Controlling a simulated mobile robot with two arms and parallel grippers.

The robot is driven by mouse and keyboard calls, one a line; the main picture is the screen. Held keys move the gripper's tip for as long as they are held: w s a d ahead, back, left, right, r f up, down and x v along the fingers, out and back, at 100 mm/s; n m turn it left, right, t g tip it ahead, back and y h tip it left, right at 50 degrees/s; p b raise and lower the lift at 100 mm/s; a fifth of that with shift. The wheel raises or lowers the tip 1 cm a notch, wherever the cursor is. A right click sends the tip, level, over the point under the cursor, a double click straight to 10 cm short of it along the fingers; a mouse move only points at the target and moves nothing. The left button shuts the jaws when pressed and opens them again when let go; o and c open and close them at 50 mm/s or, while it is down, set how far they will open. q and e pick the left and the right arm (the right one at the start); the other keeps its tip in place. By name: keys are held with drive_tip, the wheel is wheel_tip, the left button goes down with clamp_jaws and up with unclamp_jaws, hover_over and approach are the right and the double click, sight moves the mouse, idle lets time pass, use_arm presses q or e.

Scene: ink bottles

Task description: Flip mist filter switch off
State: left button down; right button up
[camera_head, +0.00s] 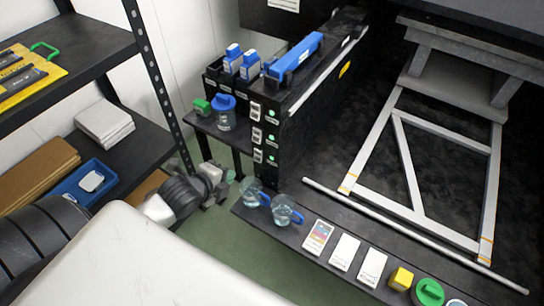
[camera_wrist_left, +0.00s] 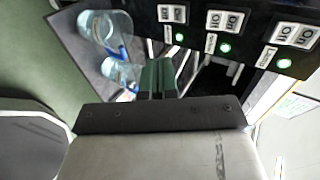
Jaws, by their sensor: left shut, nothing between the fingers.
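Three white rocker switches are on the side of a black box: top (camera_head: 255,110), middle (camera_head: 257,134) and bottom (camera_head: 258,156). Each has a lit green light beside it. Their small labels are too blurred to tell which is the mist filter. The switches also show in the left wrist view, at the left (camera_wrist_left: 172,13), middle (camera_wrist_left: 225,21) and right (camera_wrist_left: 293,35). My left gripper (camera_head: 229,176) is low and to the left of the bottom switch, apart from it. Its dark green fingers (camera_wrist_left: 160,65) are shut and empty. My right gripper is not in view.
Clear bottles with blue parts (camera_head: 285,212) (camera_head: 253,192) stand on the low ledge below the panel. Another blue-topped bottle (camera_head: 226,118) stands on a small side shelf. A black shelf rack (camera_head: 150,75) is at the left. Green floor (camera_head: 225,225) lies open between.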

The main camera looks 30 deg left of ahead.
use_arm(q)
drive_tip(key=shift+a+f, duration=0.1)
idle(0.3)
drive_tip(key=b, duration=0.2)
approach(258, 158)
drive_tip(key=x, duration=0.6)
drive_tip(key=shift+f, duration=0.4)
drive_tip(key=shift+w+f, duration=0.15)
drive_tip(key=shift+w, duration=0.35)
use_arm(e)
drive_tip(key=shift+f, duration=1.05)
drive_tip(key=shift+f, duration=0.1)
use_arm(q)
drive_tip(key=shift+w+f+t+b, duration=0.1)
drive_tip(key=shift+f+t+b, duration=0.2)
drive_tip(key=shift+b, duration=0.35)
drive_tip(key=shift+r, duration=0.25)
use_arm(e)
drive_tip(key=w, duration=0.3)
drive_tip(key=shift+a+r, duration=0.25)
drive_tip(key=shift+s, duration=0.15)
